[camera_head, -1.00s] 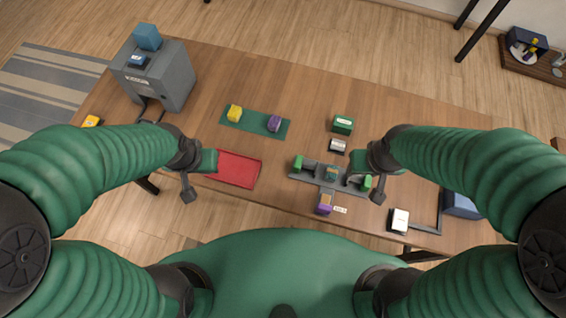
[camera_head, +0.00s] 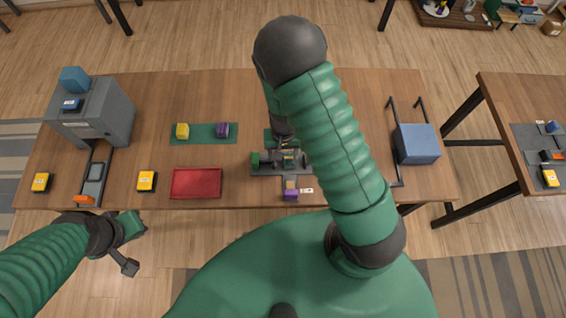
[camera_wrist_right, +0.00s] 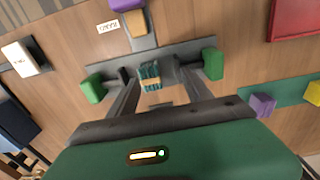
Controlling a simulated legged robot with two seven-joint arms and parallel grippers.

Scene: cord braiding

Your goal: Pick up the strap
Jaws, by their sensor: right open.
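A small teal bundle with a tan band, seemingly the strap (camera_wrist_right: 150,75), sits in the middle of a grey fixture (camera_wrist_right: 180,53). In the head view the strap (camera_head: 290,157) is partly covered by my right arm. My right gripper (camera_wrist_right: 160,92) is open, its two fingers on either side of the strap in the wrist view, with nothing gripped. I cannot tell how far above it they are. In the head view the right gripper (camera_head: 287,143) is mostly hidden.
Green blocks (camera_wrist_right: 213,63) (camera_wrist_right: 92,89) stand at the fixture's ends. A purple block (camera_head: 291,194) is at its front. A red tray (camera_head: 196,184), a green mat (camera_head: 204,140) with yellow and purple blocks, a grey machine (camera_head: 100,112) and a blue box (camera_head: 416,144) share the table.

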